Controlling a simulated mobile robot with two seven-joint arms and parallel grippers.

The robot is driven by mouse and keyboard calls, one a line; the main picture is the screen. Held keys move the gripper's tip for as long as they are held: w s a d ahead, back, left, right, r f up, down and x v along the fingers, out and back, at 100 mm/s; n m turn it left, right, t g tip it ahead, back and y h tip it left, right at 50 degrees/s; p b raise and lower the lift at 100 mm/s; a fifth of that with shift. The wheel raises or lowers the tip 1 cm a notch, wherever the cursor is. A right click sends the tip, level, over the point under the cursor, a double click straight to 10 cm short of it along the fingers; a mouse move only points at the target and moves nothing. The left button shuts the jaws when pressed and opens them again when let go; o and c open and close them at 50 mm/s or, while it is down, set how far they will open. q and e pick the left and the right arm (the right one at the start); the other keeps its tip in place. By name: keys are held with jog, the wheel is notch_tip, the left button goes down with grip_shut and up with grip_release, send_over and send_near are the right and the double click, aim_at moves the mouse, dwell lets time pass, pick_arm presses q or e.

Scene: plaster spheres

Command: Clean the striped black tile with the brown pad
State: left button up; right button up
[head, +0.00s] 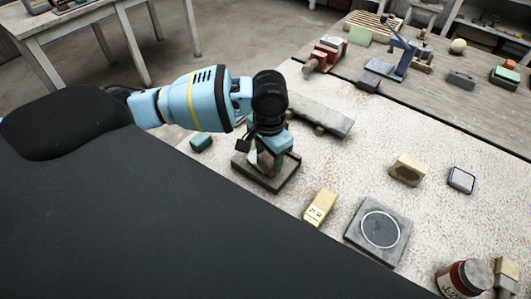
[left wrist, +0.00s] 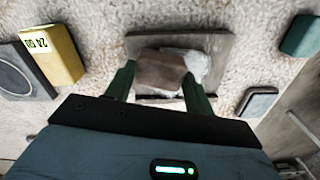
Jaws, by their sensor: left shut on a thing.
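My left gripper (head: 268,165) is over a dark square tile (head: 245,176) on the speckled tabletop. In the left wrist view the gripper (left wrist: 158,88) is shut on the brown pad (left wrist: 158,74), with a green finger on each side. The pad is at the tile (left wrist: 217,48); I cannot tell whether it touches the surface. A whitish, glossy patch (left wrist: 198,64) shows on the tile beside the pad. The pad and gripper hide part of the tile, and I cannot make out stripes. My right gripper is not in view.
A yellow labelled block (head: 319,207) and a grey tile with a ring (head: 378,230) lie to the right. A teal block (head: 201,143) is to the left. A long grey slab (head: 318,113) lies behind. A jar (head: 462,278) stands at lower right.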

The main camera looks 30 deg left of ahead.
pick_arm(q)
jog(key=shift+d, duration=0.1)
jog(key=shift+w+a+f, duration=0.1)
jog(key=shift+w+a, duration=0.15)
jog(key=shift+a, duration=0.65)
jog(key=shift+w+a, duration=0.3)
jog(key=shift+a, duration=0.55)
jog(key=shift+s+d, duration=0.35)
jog(key=shift+d, duration=0.55)
jog(key=shift+s+d, duration=0.3)
jog(key=shift+d, duration=0.6)
